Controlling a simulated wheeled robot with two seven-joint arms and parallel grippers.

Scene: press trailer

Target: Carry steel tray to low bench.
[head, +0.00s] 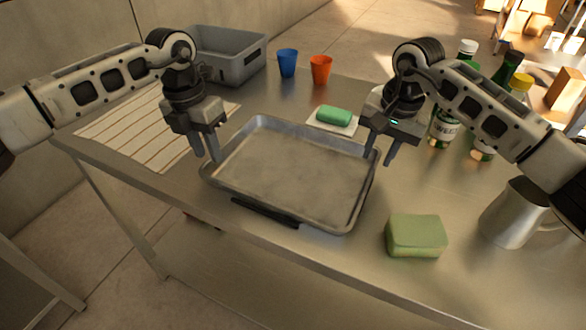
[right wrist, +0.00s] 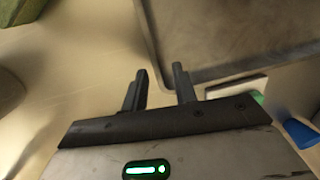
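The steel tray (head: 296,172) is a shallow, empty rectangular pan lying on the metal table (head: 440,290). Its rim (right wrist: 152,45) also shows in the right wrist view. My left gripper (head: 207,156) points down at the tray's left end, fingers a little apart and close to the rim. My right gripper (head: 379,158) is open, with its fingertips at the tray's right rim. Whether either gripper touches the rim is unclear. A low grey piece of furniture (head: 30,275) at the lower left may be the low bench.
A green sponge (head: 416,235) and a metal pitcher (head: 512,212) stand right of the tray. Green soap (head: 334,115) lies behind it. Bottles (head: 445,125), blue (head: 287,62) and orange (head: 321,70) cups, a grey bin (head: 235,62) and a striped cloth (head: 130,132) surround it.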

